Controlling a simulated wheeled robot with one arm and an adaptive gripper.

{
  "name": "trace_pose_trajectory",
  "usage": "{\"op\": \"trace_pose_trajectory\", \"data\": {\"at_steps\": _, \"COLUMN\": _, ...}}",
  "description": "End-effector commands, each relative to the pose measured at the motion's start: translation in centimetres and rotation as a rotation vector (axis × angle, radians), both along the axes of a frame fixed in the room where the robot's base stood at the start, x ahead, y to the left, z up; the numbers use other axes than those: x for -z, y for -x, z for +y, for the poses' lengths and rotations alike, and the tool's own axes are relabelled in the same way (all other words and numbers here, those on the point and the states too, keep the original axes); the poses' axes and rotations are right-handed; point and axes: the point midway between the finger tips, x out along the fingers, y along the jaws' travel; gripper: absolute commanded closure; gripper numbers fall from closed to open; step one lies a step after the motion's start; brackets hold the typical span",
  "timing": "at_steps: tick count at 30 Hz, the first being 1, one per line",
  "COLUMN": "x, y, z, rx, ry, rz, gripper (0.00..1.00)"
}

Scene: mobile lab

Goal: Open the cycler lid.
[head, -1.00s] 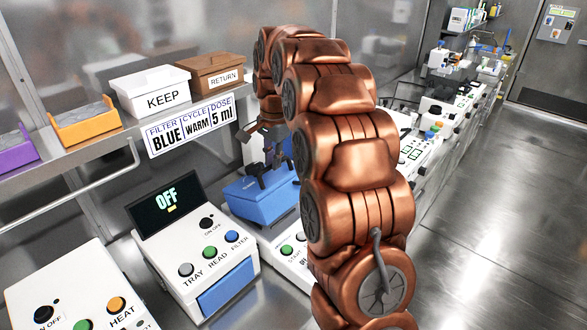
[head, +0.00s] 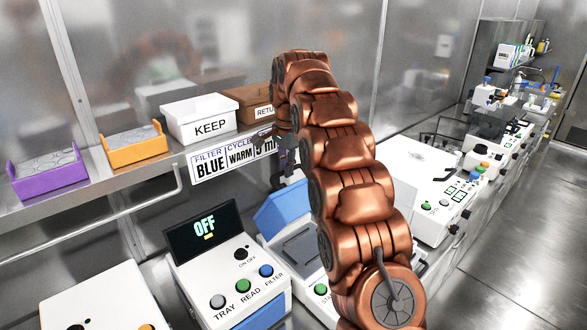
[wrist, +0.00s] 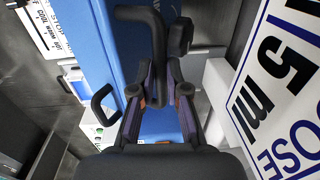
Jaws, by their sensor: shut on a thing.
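The cycler is the white machine with a blue lid (head: 281,207), partly hidden behind my arm in the head view. The lid stands tilted up at the back, and a dark grey top surface (head: 300,246) shows in front of it. In the wrist view the blue lid (wrist: 103,45) fills the middle, with a black bar handle (wrist: 140,14) on it. My gripper (wrist: 160,92) is shut on this handle. In the head view my gripper (head: 286,165) is at the raised lid, below the shelf edge, and is mostly hidden by my arm.
The shelf above holds a purple tray (head: 50,183), an orange tray (head: 137,153), a white KEEP box (head: 190,108) and a brown RETURN box (head: 240,98). A sign (head: 207,170) hangs close to my gripper. The reader showing OFF (head: 235,265) stands left of the cycler.

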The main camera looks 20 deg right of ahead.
Motion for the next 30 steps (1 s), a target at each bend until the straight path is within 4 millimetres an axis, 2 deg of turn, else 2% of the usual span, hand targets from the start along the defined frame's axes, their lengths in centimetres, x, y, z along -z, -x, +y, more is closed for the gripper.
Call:
{"op": "trace_pose_trajectory", "data": {"at_steps": 1, "x": 0.61, "y": -0.15, "z": 0.21, "rx": -0.003, "ry": -0.002, "rz": 0.011, "gripper": 1.00}}
{"op": "trace_pose_trajectory", "data": {"at_steps": 19, "x": 0.74, "y": -0.46, "z": 0.21, "rx": -0.001, "ry": -0.002, "rz": 0.017, "gripper": 1.00}}
{"op": "trace_pose_trajectory", "data": {"at_steps": 20, "x": 0.74, "y": -0.46, "z": 0.21, "rx": -0.001, "ry": -0.002, "rz": 0.017, "gripper": 0.85}}
{"op": "trace_pose_trajectory", "data": {"at_steps": 21, "x": 0.72, "y": -0.46, "z": 0.20, "rx": -0.001, "ry": -0.002, "rz": 0.017, "gripper": 0.81}}
{"op": "trace_pose_trajectory", "data": {"at_steps": 27, "x": 0.43, "y": -0.50, "z": 0.07, "rx": 0.002, "ry": 0.000, "rz": 0.011, "gripper": 0.61}}
{"op": "trace_pose_trajectory", "data": {"at_steps": 30, "x": 0.33, "y": -0.52, "z": 0.05, "rx": 0.003, "ry": 0.000, "rz": 0.009, "gripper": 0.61}}
